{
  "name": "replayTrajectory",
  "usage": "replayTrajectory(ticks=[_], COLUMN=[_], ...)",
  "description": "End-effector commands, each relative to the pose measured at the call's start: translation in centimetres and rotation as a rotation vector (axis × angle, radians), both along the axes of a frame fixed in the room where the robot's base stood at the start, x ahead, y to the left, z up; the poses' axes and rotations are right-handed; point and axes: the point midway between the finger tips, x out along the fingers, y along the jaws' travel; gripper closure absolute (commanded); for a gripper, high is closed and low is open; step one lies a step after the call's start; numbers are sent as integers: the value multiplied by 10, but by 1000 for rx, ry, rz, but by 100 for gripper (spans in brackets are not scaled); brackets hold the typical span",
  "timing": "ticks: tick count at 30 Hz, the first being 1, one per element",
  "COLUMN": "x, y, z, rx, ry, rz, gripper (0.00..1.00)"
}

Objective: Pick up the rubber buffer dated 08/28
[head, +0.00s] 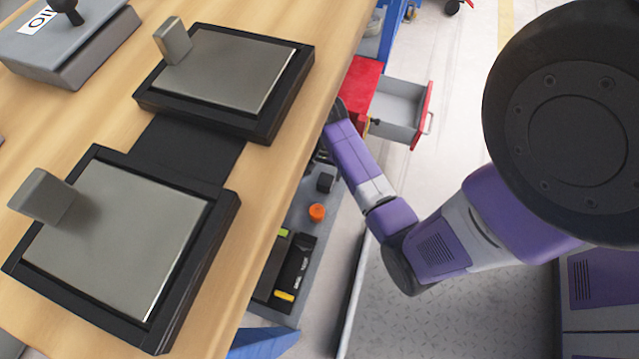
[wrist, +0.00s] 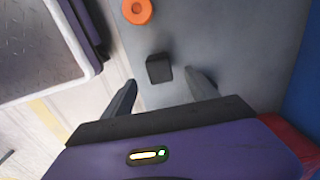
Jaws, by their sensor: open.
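A small black block (wrist: 158,68), which looks like the rubber buffer, sits on a grey shelf surface in the wrist view. It also shows in the head view (head: 325,183), below the table's right edge. I cannot read any date on it. My gripper (wrist: 160,80) is open, with one dark finger to the left and one to the right of the block. The fingertips are near the block's lower side in the picture, and nothing is held. In the head view my fingers are hidden by the table edge and my arm.
An orange ring-like part (wrist: 137,10) lies beyond the block. A black holder with yellow ends (head: 290,268) lies on the same shelf. The wooden table (head: 265,235) overhangs at the left, bearing two plated fixtures. A red cabinet's open drawer (head: 400,112) stands behind my arm.

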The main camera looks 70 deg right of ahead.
Motion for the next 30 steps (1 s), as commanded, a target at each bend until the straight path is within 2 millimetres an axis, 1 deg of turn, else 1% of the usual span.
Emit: replayTrajectory(ticks=[1, 6, 11, 21, 24, 30], x=[-1, -1, -1, -2, -2, -2], y=[-1, -1, -1, -2, -3, -3], z=[-6, -24, -32, -74, -78, -76], rx=[5, 6, 5, 5, 4, 4], ry=[5, 6, 5, 5, 4, 4], rz=[-6, -8, -6, -4, -4, -3], gripper=[33, 33, 33, 33, 33, 33])
